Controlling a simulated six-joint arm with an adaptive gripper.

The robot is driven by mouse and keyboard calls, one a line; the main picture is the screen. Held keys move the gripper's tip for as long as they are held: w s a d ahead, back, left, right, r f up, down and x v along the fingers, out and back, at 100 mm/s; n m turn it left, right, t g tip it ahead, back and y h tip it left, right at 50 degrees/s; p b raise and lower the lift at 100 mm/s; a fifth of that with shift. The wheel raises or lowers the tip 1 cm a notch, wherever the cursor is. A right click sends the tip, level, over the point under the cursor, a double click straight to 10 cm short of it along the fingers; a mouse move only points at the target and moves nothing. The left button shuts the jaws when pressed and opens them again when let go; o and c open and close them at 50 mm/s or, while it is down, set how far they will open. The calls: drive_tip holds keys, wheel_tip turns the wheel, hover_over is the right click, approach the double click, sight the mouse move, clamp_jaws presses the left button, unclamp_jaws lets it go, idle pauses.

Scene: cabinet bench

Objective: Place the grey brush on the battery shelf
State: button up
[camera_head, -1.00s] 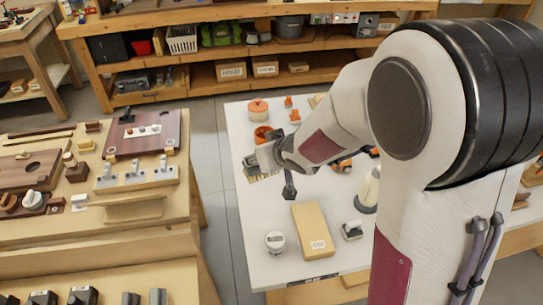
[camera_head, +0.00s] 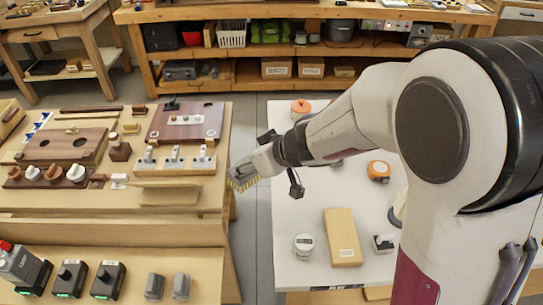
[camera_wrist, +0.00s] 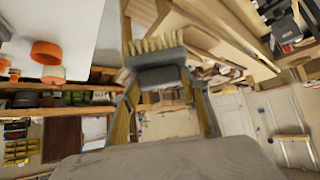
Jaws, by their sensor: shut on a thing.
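The grey brush (camera_wrist: 158,78) is between the two fingers of my gripper (camera_wrist: 162,92) in the wrist view, with its pale yellow bristles pointing away from the palm. In the head view my gripper (camera_head: 254,170) is shut on it, and the bristles (camera_head: 243,185) hang down at the gap between the left bench and the white table. The battery shelf (camera_head: 215,278) is the low wooden level at the bottom left. It bears black chargers (camera_head: 107,280) with green lights and two small grey blocks (camera_head: 180,287). The brush is above and to the right of the shelf.
The bench's upper level (camera_head: 120,198) rises behind the shelf, with a wooden tray (camera_head: 168,193) near its edge. The white table (camera_head: 300,235) at right holds a tan box (camera_head: 342,237), a white round jar (camera_head: 303,245) and an orange tape measure (camera_head: 379,171). The shelf's right end is clear.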

drive_tip(key=s+a+f+n+g+y, duration=0.3)
drive_tip(key=s+a+n+g, duration=0.5)
drive_tip(key=s+a, duration=0.7)
wheel_tip(320, 180, down, 20)
drive_tip(key=s+d+n+t, duration=0.1)
drive_tip(key=d, duration=0.1)
drive_tip(key=shift+s+r, duration=0.15)
drive_tip(key=shift+s, duration=0.2)
drive_tip(key=shift+f, duration=3.4)
drive_tip(key=shift+f, duration=0.6)
drive_tip(key=o, duration=1.4)
drive_tip(key=shift+c, duration=0.2)
